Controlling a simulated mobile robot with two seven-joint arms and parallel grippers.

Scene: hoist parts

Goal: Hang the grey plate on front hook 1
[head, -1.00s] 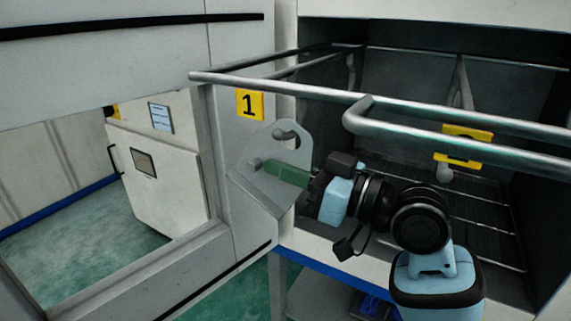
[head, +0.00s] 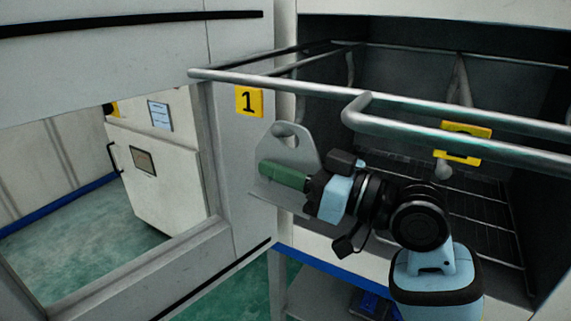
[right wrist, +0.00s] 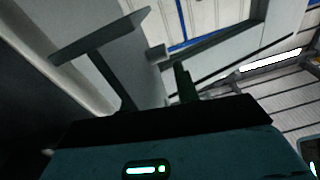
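The grey plate (head: 303,157) is in the head view left of centre, with a round eye at its top edge. My right gripper (head: 285,176) is shut on it; one green finger lies across its near face. In the right wrist view the two fingers (right wrist: 150,85) show with grey surface between them. The yellow tag with a 1 (head: 249,102) is just above and left of the plate, below the front rail. My left gripper is out of view.
A metal front rail (head: 270,84) crosses above the plate, and a bent bar (head: 430,130) runs above my right arm. A second yellow tag (head: 465,143) and a ball-tipped hook (head: 443,170) are to the right. A white frame post (head: 240,180) stands at the left.

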